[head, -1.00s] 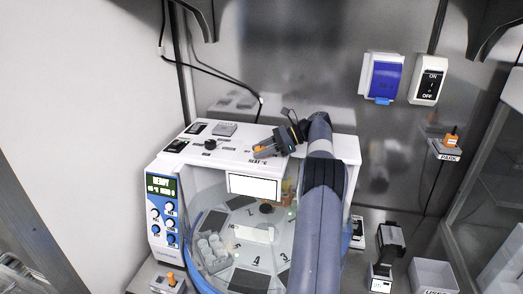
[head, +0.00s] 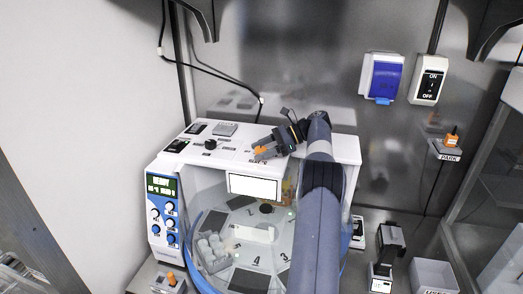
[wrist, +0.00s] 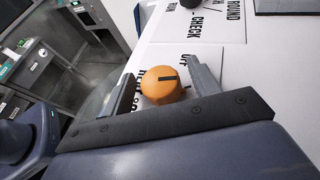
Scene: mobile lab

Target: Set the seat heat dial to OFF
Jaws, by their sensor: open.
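The orange round seat heat dial (wrist: 161,87) sits on the white top panel, between my gripper's two fingers in the wrist view. A short dark mark on its top runs toward the right finger. Part of an OFF label shows beside that finger, and other lettering near the dial is partly covered. My gripper (wrist: 160,72) is open, with a finger on each side of the dial; I cannot tell whether either touches it. In the head view my gripper (head: 262,148) is over the panel's front edge, and the orange dial (head: 261,151) shows at its tips.
The white machine (head: 335,146) has a black knob (head: 210,144) and switches on its top, left of my gripper. A wall ON/OFF switch (head: 430,86) and blue-covered box (head: 383,78) are at the right.

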